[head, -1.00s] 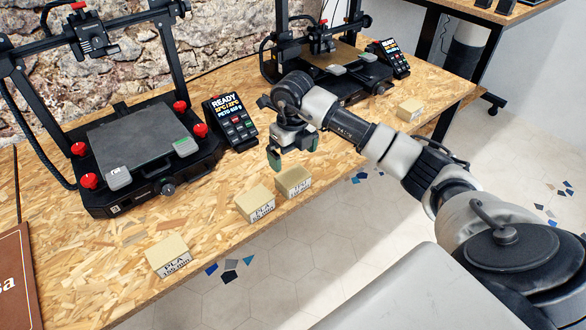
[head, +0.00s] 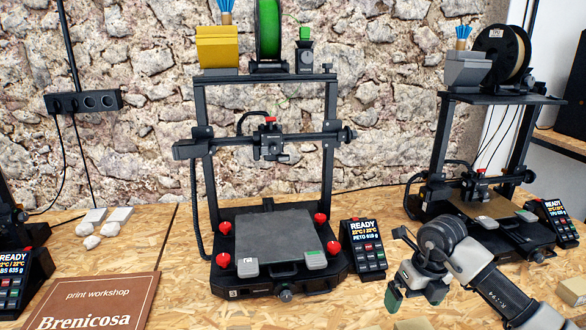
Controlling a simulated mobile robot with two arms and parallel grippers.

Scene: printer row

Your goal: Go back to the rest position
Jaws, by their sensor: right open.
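My right gripper (head: 415,295) shows at the lower right of the head view, with its arm coming in from the right edge. Its two green-padded fingers are spread apart and point down, with nothing seen between them. My left gripper is out of view.
The middle printer (head: 272,237) stands on the bench, its bed empty. A second printer (head: 490,215) is behind my right arm. A brown workshop sign (head: 100,298) lies at left. Tan blocks (head: 418,323) sit at the bottom edge.

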